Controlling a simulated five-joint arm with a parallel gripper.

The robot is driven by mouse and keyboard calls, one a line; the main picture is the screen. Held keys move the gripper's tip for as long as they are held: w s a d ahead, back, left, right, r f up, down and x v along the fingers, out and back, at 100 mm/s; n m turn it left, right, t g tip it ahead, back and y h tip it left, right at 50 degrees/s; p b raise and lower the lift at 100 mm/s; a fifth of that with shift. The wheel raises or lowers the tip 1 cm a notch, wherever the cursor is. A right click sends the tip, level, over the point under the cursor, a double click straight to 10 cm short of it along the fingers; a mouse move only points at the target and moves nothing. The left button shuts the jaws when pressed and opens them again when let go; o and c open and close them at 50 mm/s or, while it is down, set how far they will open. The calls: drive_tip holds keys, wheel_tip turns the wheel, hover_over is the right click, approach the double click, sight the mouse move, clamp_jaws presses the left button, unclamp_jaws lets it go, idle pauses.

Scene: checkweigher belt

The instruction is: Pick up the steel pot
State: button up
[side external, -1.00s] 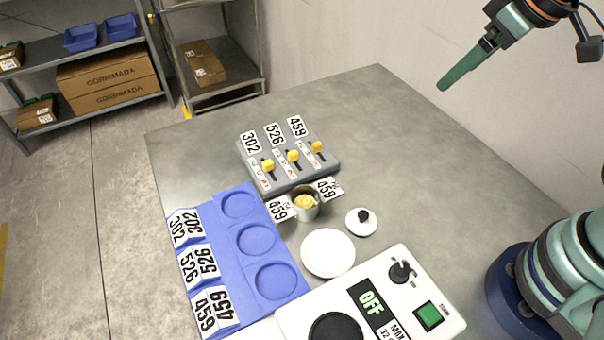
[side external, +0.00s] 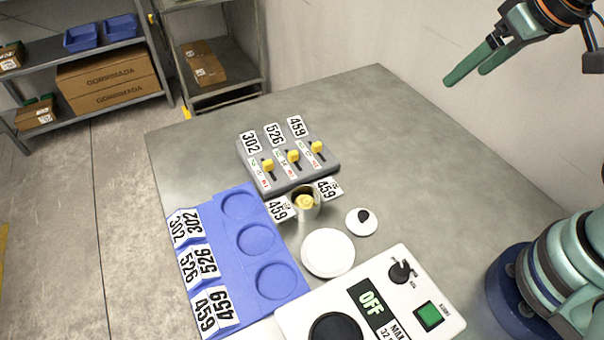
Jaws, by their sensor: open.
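The steel pot (side external: 308,212) stands upright on the grey table, with yellow contents visible inside. Tags reading 459 stick out at its left and right sides. My gripper (side external: 466,78) is open and empty, high at the upper right, well above and apart from the pot. Its two green fingers point down and to the left.
A grey panel (side external: 325,165) with yellow sliders stands just behind the pot. A blue tray (side external: 222,237) with round recesses lies to the left. A white disc (side external: 328,253), a small lid with a black knob (side external: 361,222) and a white control unit (side external: 440,290) are in front. The table's right side is clear.

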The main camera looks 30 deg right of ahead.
drive_tip(key=shift+o, duration=0.9)
drive_tip(key=n+g, duration=0.6)
drive_tip(key=n, duration=1.7)
hover_over(304, 201)
wheel_tip(304, 201, down, 13)
drive_tip(key=shift+m, duration=0.3)
wheel_tip(304, 201, down, 12)
drive_tip(key=shift+r, duration=0.15)
drive_tip(key=c, duration=1.5)
